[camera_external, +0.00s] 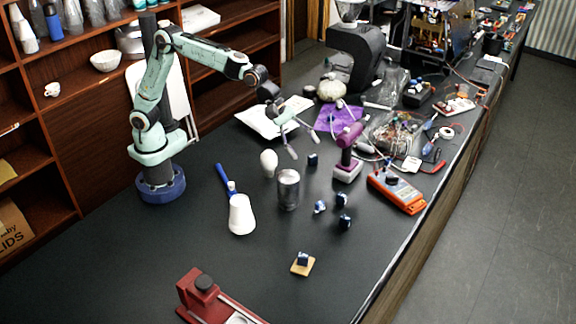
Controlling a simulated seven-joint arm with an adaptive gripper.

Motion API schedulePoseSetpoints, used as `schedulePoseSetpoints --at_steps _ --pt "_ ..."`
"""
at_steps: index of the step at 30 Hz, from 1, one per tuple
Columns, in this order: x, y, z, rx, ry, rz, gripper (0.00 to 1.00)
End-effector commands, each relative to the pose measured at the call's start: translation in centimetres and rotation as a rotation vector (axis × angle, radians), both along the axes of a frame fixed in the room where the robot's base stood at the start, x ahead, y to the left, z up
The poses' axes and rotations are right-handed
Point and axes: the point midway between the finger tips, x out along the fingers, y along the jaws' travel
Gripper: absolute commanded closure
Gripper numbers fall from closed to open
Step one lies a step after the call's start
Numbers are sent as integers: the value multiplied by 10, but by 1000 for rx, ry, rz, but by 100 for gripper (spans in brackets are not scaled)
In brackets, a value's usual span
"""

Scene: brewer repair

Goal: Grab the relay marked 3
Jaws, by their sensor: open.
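Several small dark blue blocks that look like relays are on the black bench. Two more, an upper block (341,199) and a lower block (345,222), stand close together right of the metal cup. A blue and white piece (320,207) lies left of them. Another block (303,258) rests on a yellow pad (302,267) nearer the front. No number is readable, so I cannot tell which is relay 3. My gripper is open and empty, fingers spread and pointing down.
An orange multimeter (398,191) lies near the right edge. A red tool (205,291) is in front. The left front bench is clear.

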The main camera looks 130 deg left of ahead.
Motion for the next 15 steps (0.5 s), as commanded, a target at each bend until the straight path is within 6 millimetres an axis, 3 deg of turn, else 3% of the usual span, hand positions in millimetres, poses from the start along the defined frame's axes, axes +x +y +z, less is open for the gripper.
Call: schedulePoseSetpoints --at_steps 1,3,5,9,12,15 --pt "20 30 -27 -79 0 91 45" --pt "39 71 -66 -174 -1 198 45" --pt "45 107 -103 -233 11 266 45" --pt "27 170 -193 -354 81 403 45" --pt "3 191 -243 -415 141 470 45" --pt "-13 205 -265 -439 166 511 45"
